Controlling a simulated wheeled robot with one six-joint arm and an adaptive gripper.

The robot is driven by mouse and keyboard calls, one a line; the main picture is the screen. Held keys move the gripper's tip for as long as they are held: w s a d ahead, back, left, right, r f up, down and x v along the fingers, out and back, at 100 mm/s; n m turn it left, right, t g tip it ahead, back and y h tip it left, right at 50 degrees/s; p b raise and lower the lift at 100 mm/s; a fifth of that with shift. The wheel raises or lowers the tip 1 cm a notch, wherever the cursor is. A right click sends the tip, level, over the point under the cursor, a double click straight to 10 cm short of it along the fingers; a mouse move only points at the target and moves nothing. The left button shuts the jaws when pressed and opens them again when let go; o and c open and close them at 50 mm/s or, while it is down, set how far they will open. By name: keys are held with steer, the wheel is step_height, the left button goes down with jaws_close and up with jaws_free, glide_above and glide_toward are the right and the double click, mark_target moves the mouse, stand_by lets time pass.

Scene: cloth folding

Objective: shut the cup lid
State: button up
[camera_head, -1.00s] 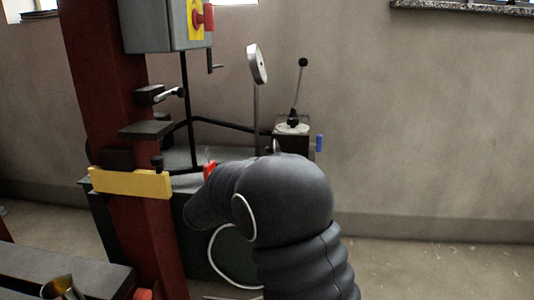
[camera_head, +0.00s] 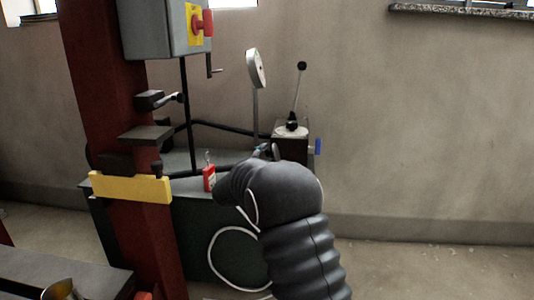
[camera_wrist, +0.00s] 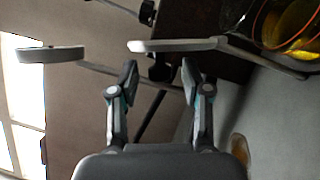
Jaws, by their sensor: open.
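My gripper (camera_wrist: 159,82) is open in the wrist view, with nothing seen between its two fingers. In the head view my dark arm hides most of it. No cup with a lid can be made out for certain. A brass-coloured, cup-like vessel (camera_head: 60,289) is cut off at the bottom left of the head view, far from my gripper. A round, dark-rimmed thing with yellow and orange inside (camera_wrist: 292,28) is cut off at the upper right of the wrist view; I cannot tell whether it is the cup.
A red upright post (camera_head: 105,110) with a yellow bar (camera_head: 131,186) and a grey control box (camera_head: 160,28) stands left. A small red object (camera_head: 209,178) sits on the green-grey machine (camera_head: 190,222). A dial on a stalk (camera_head: 258,68) and a lever (camera_head: 297,95) rise behind my arm.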

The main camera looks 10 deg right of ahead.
steer(key=shift+w+d+r, duration=0.1)
steer(key=shift+w+d, duration=0.35)
steer(key=shift+w, duration=0.1)
jaws_close()
